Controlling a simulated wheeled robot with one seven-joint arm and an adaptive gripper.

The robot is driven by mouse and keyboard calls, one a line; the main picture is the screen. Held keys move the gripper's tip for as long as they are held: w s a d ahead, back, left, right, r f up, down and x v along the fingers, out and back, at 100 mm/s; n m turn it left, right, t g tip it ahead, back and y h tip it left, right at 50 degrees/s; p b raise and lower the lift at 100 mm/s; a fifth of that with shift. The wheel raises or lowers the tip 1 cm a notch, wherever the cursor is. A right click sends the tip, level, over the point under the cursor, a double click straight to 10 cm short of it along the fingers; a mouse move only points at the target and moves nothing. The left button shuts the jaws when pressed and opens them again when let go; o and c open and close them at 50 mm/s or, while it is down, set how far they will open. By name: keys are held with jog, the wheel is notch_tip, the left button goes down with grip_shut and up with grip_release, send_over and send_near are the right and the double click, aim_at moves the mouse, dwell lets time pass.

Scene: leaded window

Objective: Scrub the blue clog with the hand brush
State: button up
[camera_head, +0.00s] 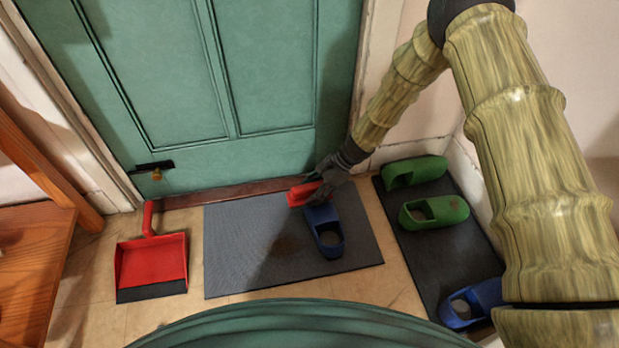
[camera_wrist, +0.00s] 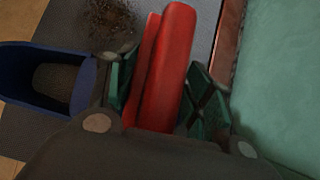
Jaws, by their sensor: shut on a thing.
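A blue clog (camera_head: 325,232) stands on the grey doormat (camera_head: 240,235), with its open heel toward me. It also shows at the left of the wrist view (camera_wrist: 40,75). My gripper (camera_head: 318,183) is shut on the red hand brush (camera_head: 302,193), just behind and left of the clog's toe. In the wrist view the red brush (camera_wrist: 168,65) lies between the two green finger pads of my gripper (camera_wrist: 160,90). The bristles are hidden. Whether the brush touches the clog I cannot tell.
A dark dirt patch (camera_wrist: 112,18) lies on the mat. A red dustpan (camera_head: 152,262) lies left of the mat. A dark tray (camera_head: 445,262) at the right holds two green clogs (camera_head: 434,211) and another blue clog (camera_head: 470,302). The green door (camera_head: 200,90) rises behind; a wooden bench (camera_head: 35,270) stands left.

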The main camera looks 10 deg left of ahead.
jog(key=shift+s+a+r, duration=0.1)
jog(key=shift+a+r, duration=0.15)
jog(key=shift+a, duration=0.15)
jog(key=shift+d+r+p, duration=0.1)
jog(key=shift+r+p, duration=2.2)
jog(key=shift+r, duration=1.35)
